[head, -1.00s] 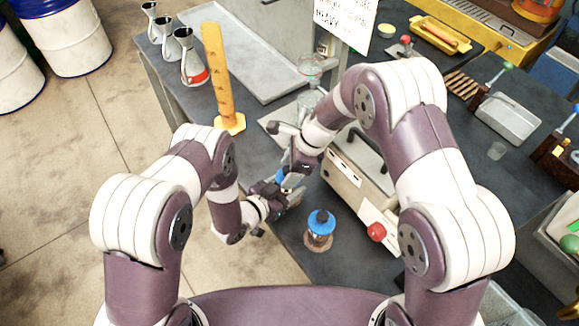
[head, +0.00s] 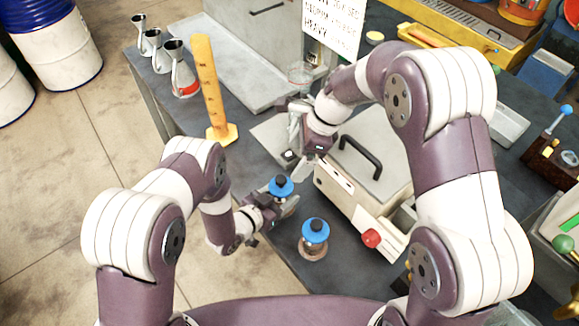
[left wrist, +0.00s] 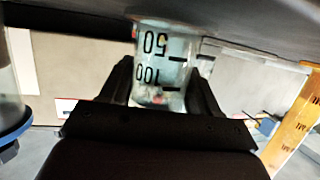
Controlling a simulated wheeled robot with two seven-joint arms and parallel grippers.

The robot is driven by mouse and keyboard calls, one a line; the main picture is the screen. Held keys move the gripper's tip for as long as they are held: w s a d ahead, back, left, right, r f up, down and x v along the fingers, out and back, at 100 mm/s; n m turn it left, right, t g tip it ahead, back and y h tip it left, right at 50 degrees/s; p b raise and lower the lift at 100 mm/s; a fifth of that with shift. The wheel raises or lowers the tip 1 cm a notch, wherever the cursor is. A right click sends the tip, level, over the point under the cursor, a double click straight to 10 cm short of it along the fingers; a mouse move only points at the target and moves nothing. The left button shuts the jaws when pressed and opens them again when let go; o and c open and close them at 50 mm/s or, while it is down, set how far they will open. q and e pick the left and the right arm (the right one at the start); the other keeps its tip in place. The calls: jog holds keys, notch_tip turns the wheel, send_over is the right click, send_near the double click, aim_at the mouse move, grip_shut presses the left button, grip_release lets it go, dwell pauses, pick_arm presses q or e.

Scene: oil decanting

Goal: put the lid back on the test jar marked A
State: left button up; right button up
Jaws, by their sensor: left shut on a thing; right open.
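My left gripper (head: 284,208) is shut around a clear graduated jar (left wrist: 165,65). The left wrist view shows the jar inverted, with the marks 50 and 100. A blue lid (head: 281,186) with a dark knob sits over the held jar in the head view. I cannot see how tightly it sits. My right gripper (head: 303,166) is open and apart, above and behind the lid. A second jar (head: 313,250) with a blue lid (head: 315,230) stands on the table in front. No letter A is readable on either jar.
A grey box-like device (head: 362,185) with a black handle and red knob (head: 371,238) stands right of the grippers. A yellow measuring cylinder (head: 208,85) and several metal flasks (head: 182,75) stand at the back left. The table's front left edge is close.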

jog(key=shift+v, duration=0.95)
pick_arm(q)
jog(key=o, duration=1.6)
jog(key=b+v, duration=0.2)
jog(key=v, duration=1)
jog(key=shift+s+a+r, duration=0.1)
jog(key=shift+s+a, duration=0.05)
jog(key=shift+s, duration=0.15)
pick_arm(e)
notch_tip(320, 180, down, 2)
jog(key=shift+f, duration=0.1)
